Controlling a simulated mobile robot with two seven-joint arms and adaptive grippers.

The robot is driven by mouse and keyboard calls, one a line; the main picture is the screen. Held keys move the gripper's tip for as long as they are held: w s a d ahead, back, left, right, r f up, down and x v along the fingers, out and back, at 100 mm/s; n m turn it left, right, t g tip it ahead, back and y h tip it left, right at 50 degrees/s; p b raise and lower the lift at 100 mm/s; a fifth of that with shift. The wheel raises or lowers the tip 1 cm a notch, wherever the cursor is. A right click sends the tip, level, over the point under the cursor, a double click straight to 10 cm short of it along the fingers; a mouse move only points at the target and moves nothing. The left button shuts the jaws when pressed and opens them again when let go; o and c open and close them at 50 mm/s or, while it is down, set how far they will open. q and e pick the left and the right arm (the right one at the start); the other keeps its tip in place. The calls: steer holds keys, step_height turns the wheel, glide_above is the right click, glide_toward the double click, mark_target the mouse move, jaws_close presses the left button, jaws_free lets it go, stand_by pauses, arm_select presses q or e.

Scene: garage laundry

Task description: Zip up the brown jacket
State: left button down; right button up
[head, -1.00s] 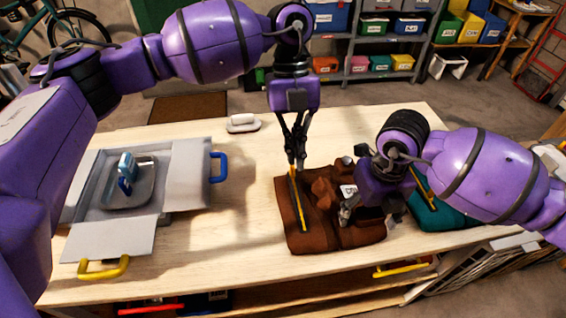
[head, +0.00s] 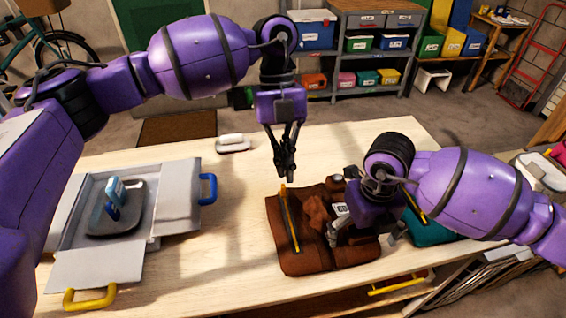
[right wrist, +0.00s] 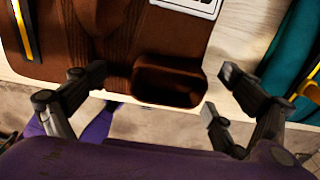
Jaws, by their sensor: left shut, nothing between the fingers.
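The brown jacket (head: 312,258) lies folded on the table, and also shows in the right wrist view (right wrist: 110,40). Its yellow-and-black zip strip (head: 290,222) runs along its left part, and a piece of it shows at upper left in the right wrist view (right wrist: 22,30). My left gripper (head: 287,176) is shut and empty, its tips just beyond the far end of the strip; whether they touch the jacket I cannot tell. My right gripper (right wrist: 165,85) is open, its fingers on either side of a brown jacket edge with a dark opening.
A teal folded garment (head: 428,228) with a yellow-and-black strip lies to the right of the jacket. A white bar on a dish (head: 232,143) lies at the back.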

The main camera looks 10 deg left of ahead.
steer(key=shift+w+r, duration=0.15)
steer(key=shift+r, duration=0.05)
step_height(320, 180, up, 12)
steer(key=shift+f, duration=0.2)
steer(key=shift+s, duration=0.2)
